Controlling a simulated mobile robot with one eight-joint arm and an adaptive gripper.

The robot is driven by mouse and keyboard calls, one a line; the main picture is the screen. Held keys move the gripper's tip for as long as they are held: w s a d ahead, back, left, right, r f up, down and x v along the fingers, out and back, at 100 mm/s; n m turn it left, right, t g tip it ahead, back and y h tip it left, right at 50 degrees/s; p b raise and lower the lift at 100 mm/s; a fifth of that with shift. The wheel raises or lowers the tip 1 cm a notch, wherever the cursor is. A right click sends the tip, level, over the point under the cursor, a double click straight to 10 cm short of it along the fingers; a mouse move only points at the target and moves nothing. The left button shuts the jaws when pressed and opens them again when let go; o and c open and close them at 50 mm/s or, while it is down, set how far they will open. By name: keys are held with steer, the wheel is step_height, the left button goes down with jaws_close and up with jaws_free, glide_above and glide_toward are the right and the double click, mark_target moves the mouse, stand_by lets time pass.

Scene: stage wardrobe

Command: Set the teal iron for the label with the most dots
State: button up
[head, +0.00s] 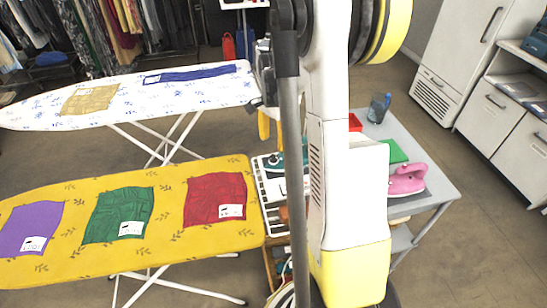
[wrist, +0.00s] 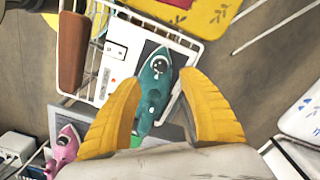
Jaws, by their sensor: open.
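The teal iron (wrist: 155,85) lies on a white rack in the wrist view, with a round dial on top; part of it shows in the head view (head: 273,163). My gripper (wrist: 160,82) is open, with one yellow finger on each side of the iron. I cannot tell whether they touch it. On the yellow ironing board (head: 70,270), purple (head: 40,218), green (head: 118,210) and red (head: 205,196) cloths carry white labels (head: 34,244), (head: 131,228), (head: 231,211). The label marks are too small to count.
A pink iron (head: 407,180) stands on a grey table (head: 435,190) right of my arm. A white patterned ironing board (head: 120,95) holds tan and blue cloths. The white rack (head: 265,195) adjoins the yellow board. Open floor lies at the right.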

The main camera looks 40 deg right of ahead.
mark_target(274, 157)
step_height(274, 157, down, 8)
steer(key=shift+r+b, duration=0.2)
steer(key=shift+b, duration=1)
jaws_close()
